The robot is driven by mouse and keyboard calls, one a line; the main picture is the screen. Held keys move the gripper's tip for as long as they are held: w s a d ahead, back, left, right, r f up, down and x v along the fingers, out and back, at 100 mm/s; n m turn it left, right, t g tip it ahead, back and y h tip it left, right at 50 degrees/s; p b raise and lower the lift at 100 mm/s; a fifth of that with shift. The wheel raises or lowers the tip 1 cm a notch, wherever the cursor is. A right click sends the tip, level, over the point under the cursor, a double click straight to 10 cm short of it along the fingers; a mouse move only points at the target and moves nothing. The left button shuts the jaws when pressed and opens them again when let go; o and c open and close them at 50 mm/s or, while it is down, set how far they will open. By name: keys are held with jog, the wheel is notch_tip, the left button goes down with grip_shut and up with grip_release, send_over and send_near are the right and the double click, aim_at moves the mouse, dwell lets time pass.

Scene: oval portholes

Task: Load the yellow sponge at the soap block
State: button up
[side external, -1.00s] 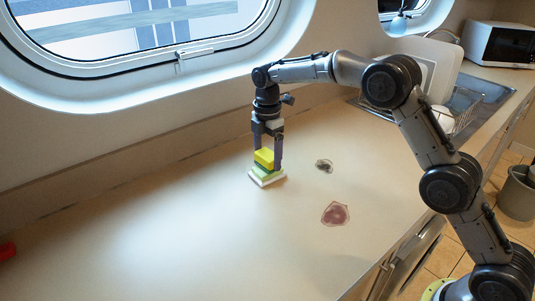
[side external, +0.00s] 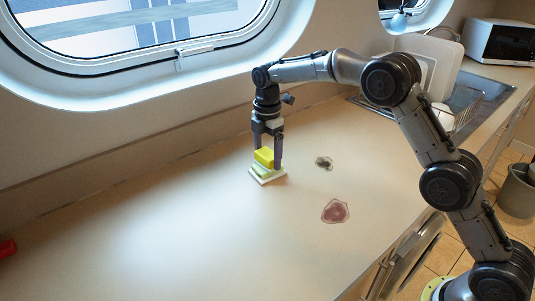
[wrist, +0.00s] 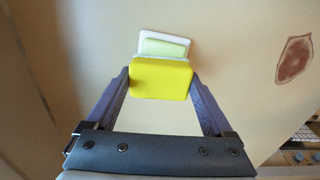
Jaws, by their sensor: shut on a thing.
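The yellow sponge (side external: 264,156) is between the two fingers of my gripper (side external: 266,164), which is shut on it. In the wrist view the sponge (wrist: 160,80) fills the space between the fingertips. The pale green soap block (side external: 261,172) lies on a white dish (side external: 270,181) on the counter, right under the sponge. In the wrist view the soap block (wrist: 164,48) shows just beyond the sponge's far edge, with the white dish (wrist: 183,39) around it. The sponge hides part of both. I cannot tell whether the sponge touches the soap.
A dark stain (side external: 324,162) and a reddish stain (side external: 335,211) mark the counter (side external: 170,235) to the right. A red object (side external: 7,249) is at the far left edge. A sink (side external: 485,95) with a dish rack is at the back right.

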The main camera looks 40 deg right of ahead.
aim_at(268, 153)
jog(key=shift+r, duration=3.5)
jog(key=shift+d+r, duration=0.15)
jog(key=shift+r, duration=0.05)
jog(key=shift+s+d+r+m, duration=0.15)
jog(key=shift+s+d+r, duration=0.2)
jog(key=shift+s, duration=0.15)
jog(key=shift+s+d+r+m, duration=0.15)
jog(key=shift+s+d+r, duration=0.05)
jog(key=shift+s+d, duration=0.2)
jog(key=s+d+f+m, duration=0.1)
jog(key=s+m, duration=0.2)
jog(key=s+d+f+m, duration=0.1)
jog(key=s+f+m, duration=0.1)
jog(key=s+m, duration=0.1)
jog(key=s+d+f+m, duration=0.1)
jog(key=s+f+m, duration=0.1)
jog(key=m, duration=0.3)
jog(key=shift+s+f, duration=0.25)
jog(key=shift+s, duration=0.2)
jog(key=shift+s+f+m, duration=0.15)
jog(key=shift+f+m, duration=0.2)
jog(key=shift+m, duration=0.45)
jog(key=shift+w+f+m, duration=0.1)
jog(key=shift+w+m, duration=0.2)
jog(key=shift+m, duration=0.6)
